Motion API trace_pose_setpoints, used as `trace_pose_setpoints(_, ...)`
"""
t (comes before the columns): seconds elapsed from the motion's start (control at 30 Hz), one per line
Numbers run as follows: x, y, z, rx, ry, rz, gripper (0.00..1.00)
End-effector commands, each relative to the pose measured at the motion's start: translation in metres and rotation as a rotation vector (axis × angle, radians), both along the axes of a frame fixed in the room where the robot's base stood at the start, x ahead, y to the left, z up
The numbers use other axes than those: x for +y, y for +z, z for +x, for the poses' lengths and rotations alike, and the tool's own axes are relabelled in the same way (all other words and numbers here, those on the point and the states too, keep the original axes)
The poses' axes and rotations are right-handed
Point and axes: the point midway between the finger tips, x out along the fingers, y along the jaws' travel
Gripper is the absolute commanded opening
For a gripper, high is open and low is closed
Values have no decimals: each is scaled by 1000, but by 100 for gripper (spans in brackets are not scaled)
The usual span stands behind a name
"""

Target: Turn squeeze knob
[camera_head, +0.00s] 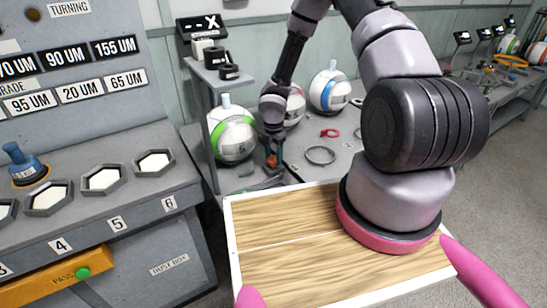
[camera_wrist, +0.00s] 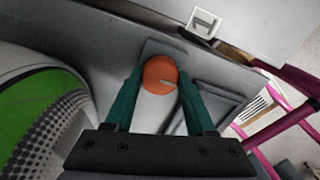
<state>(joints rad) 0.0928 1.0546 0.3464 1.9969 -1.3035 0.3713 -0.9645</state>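The squeeze knob is a round orange-red knob with a pale pointer mark (camera_wrist: 160,75). It sits on the grey press bench and also shows small in the head view (camera_head: 272,160). My gripper (camera_head: 273,150) reaches down at it from above. In the wrist view, the teal fingers of my gripper (camera_wrist: 160,80) stand on both sides of the knob, with their tips close to its edges. I cannot tell whether they touch it. A white ball with a green band (camera_head: 233,134) stands just left of my gripper; it also shows large in the wrist view (camera_wrist: 40,110).
A red-banded ball (camera_head: 295,106) and a blue-banded ball (camera_head: 330,91) stand behind my arm. A loose ring (camera_head: 321,155) and a red clip (camera_head: 329,133) lie on the bench to the right. A grey machine with numbered hexagonal sockets (camera_head: 101,179) is at left.

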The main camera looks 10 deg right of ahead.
Motion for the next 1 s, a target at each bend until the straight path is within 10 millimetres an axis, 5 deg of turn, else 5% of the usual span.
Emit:
trace_pose_setpoints(0.47,0,0,0,-1,-83,-2,0)
trace_pose_setpoints(1.0,1,1,1,-1,-545,0,0)
